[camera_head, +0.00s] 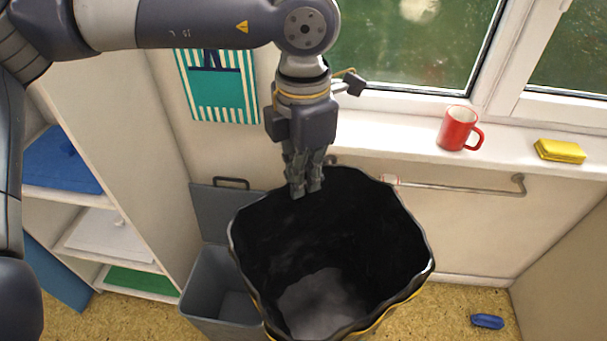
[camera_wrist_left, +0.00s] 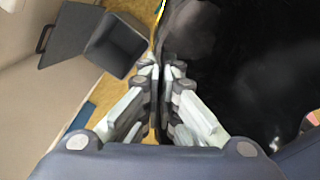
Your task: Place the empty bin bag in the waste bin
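The empty bin bag (camera_head: 370,225) is black with a thin yellow line near its rim. It hangs wide open in the lower middle of the head view, with its greyish bottom visible inside. My left gripper (camera_head: 307,188) points down at the bag's back rim. In the left wrist view, its fingers (camera_wrist_left: 161,75) are closed on the edge of the bag (camera_wrist_left: 245,70). A grey waste bin (camera_head: 214,318) with its lid raised stands left of the bag; the bag hides part of it. The bin also shows in the left wrist view (camera_wrist_left: 115,45). My right gripper is out of view.
White shelves (camera_head: 110,180) stand left of the bin. A windowsill behind holds a red mug (camera_head: 458,130) and a yellow sponge (camera_head: 560,151), with a metal rail (camera_head: 460,188) below. A blue object (camera_head: 487,321) lies on the floor at right.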

